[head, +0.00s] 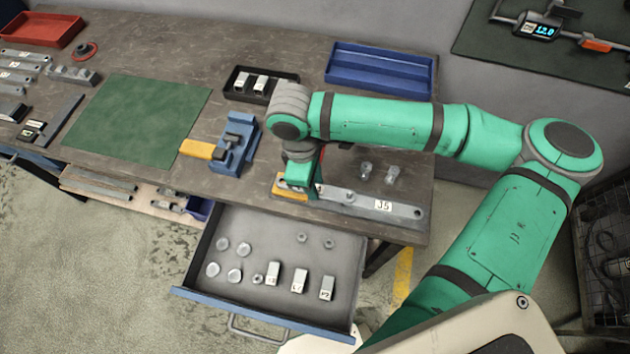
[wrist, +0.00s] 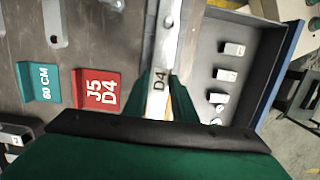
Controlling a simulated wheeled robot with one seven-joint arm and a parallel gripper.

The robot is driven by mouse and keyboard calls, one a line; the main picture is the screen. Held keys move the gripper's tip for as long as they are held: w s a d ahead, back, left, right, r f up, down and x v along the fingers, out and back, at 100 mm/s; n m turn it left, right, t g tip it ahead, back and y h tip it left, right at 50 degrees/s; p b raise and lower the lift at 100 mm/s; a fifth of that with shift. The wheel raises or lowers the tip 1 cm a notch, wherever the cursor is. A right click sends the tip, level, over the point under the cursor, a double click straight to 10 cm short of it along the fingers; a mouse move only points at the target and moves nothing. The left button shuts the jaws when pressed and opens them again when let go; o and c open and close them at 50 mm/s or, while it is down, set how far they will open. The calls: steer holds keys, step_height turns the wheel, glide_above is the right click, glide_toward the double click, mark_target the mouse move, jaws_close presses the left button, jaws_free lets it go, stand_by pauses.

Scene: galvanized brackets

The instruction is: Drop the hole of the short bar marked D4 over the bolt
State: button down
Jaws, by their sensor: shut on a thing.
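My gripper (wrist: 167,98) is shut on the short bar marked D4 (wrist: 160,79), a pale metal bar with its label between the fingers. In the head view, my gripper (head: 299,185) is low over the table's front edge, at the left end of a long grey bar marked J5 (head: 405,210). A small round feature shows on the metal right of my gripper; I cannot tell whether it is the bolt or a hole.
An open drawer (head: 345,240) with several small parts is below the table edge. A blue clamp (head: 240,150) is left of my gripper. Two small metal pieces (head: 365,168) stand behind the bar. A red J5 D4 sign (wrist: 98,89) is beside the held bar.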

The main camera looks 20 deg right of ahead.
steer(key=c, duration=1.4)
jaws_free()
steer(key=shift+d, duration=0.1)
steer(key=shift+o, duration=0.2)
step_height(320, 180, up, 11)
steer(key=w+a, duration=0.1)
steer(key=shift+a+f, duration=0.15)
steer(key=shift+s, duration=0.1)
steer(key=shift+a, duration=0.1)
